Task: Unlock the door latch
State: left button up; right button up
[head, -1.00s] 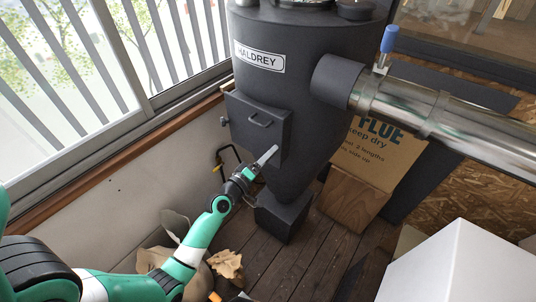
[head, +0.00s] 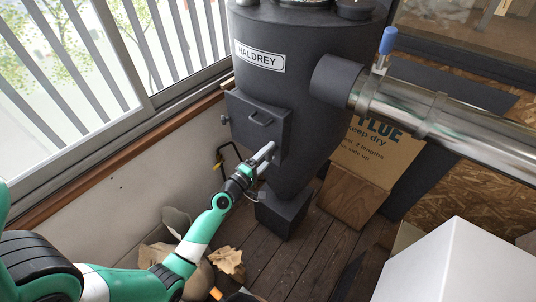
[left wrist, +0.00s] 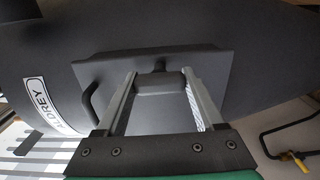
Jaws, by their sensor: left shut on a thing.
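The dark grey door (head: 243,119) is on the front of a large cone-shaped vessel marked HALDREY (head: 310,120). It sits flush and has a bar handle (head: 261,121), which also shows in the left wrist view (left wrist: 92,102). My left gripper (head: 268,154) is at the door's lower right part. In the left wrist view its two fingers (left wrist: 160,78) stand on either side of a dark block, which I take for the latch (left wrist: 163,84), with a small round knob at its far end. The gripper is shut on this block. The fingers hide the latch in the head view. My right gripper is not shown.
A shiny metal pipe (head: 450,115) with a blue-handled lever (head: 388,42) runs to the right. A cardboard box (head: 375,150) stands behind the vessel. A white box (head: 465,265) fills the lower right. A slatted window (head: 110,50) is at left. Crumpled paper lies on the floor.

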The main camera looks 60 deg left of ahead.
pick_arm(q)
jog(key=o, duration=1.4)
jog(key=b+v, duration=0.1)
jog(key=v, duration=1)
jog(key=shift+s+d, duration=0.1)
jog(key=shift+s, duration=0.2)
